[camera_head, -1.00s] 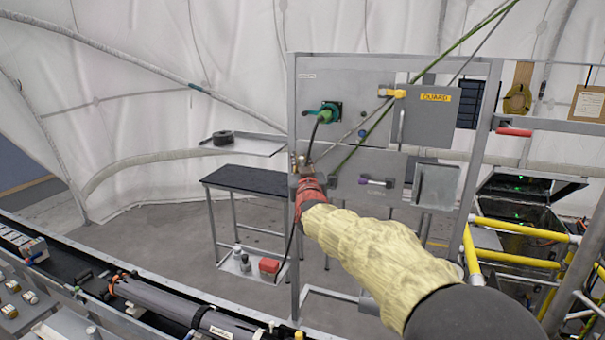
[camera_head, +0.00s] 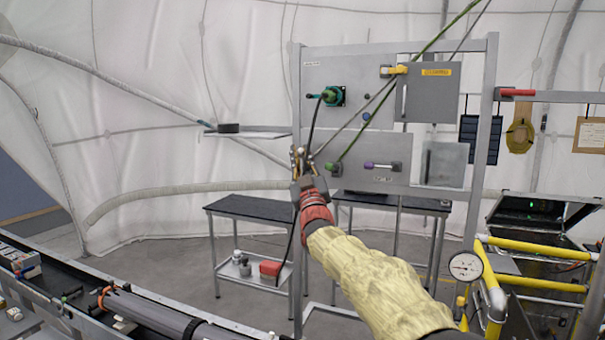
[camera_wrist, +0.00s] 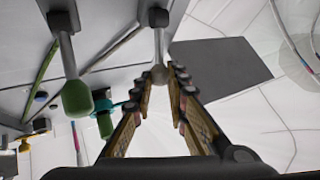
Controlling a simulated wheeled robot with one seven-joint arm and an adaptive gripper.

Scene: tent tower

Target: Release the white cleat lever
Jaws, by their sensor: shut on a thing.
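My gripper (camera_head: 303,155) is at the lower left edge of the grey upright panel (camera_head: 380,75). The wrist view shows its two fingers (camera_wrist: 160,78) closed in around the rounded pale end of the white cleat lever (camera_wrist: 159,45). The lever's upper part runs up to a dark mount. In the head view my gripper hides this lever. A second lever with a green knob (camera_wrist: 77,97) hangs to the left in the wrist view, apart from the fingers. In the head view its green end (camera_head: 333,168) is just right of my gripper.
A green rope (camera_head: 402,92) and a grey rope (camera_head: 362,108) slant up across the panel. A green connector (camera_head: 331,96), a purple-handled lever (camera_head: 382,166) and a yellow latch (camera_head: 394,70) sit on it. A black-topped table (camera_head: 250,208) stands below left. Yellow pipes (camera_head: 530,248) are at right.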

